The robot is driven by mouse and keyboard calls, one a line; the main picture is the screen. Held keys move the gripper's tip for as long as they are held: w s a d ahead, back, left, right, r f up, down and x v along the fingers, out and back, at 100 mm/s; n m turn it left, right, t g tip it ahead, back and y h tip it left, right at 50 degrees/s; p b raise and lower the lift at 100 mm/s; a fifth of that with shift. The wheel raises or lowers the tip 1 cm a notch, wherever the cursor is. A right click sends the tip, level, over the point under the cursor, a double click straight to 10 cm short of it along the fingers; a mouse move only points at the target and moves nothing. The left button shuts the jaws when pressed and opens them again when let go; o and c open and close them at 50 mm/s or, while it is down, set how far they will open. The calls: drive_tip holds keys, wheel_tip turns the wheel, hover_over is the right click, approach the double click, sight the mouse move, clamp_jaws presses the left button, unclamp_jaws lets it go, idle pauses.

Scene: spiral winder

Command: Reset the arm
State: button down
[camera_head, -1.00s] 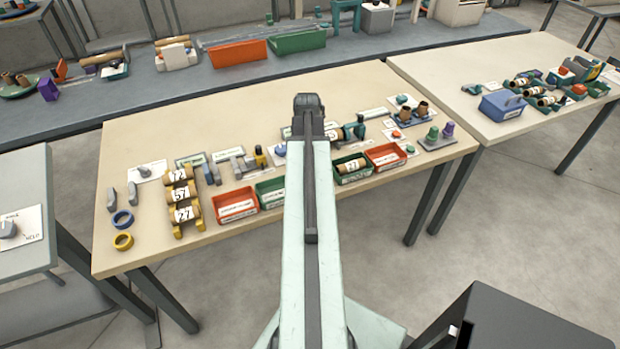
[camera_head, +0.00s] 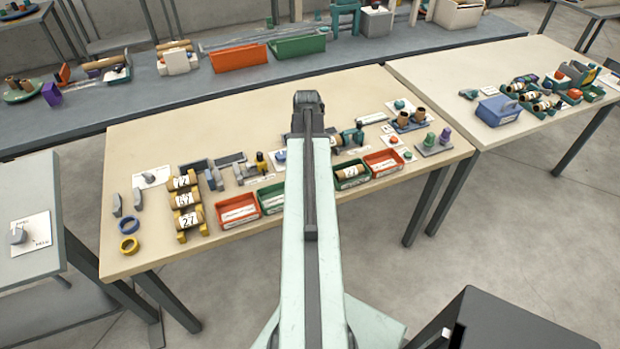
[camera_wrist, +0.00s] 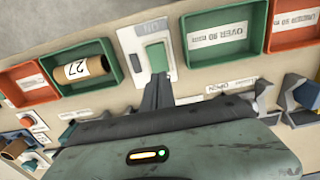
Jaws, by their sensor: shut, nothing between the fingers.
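My arm (camera_head: 308,200) reaches forward over the middle of the near table, with its dark end (camera_head: 308,105) above the table. My gripper's fingers are hidden in the head view. In the wrist view my gripper (camera_wrist: 158,84) is shut and empty. Its tips appear just in front of a pale plate with a green switch-like block (camera_wrist: 156,56); I cannot tell whether they touch it.
A green bin (camera_wrist: 112,58) holds a tube marked 27. Another green bin (camera_wrist: 184,30) and orange bins (camera_wrist: 268,40) flank the plate. A tube rack (camera_head: 183,236) and two rings (camera_head: 129,226) stand left. A blue bin (camera_head: 498,110) is on the right table.

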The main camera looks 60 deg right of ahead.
wheel_tip(320, 180, up, 2)
drive_tip(key=shift+r+p, duration=0.15)
drive_tip(key=shift+p, duration=0.65)
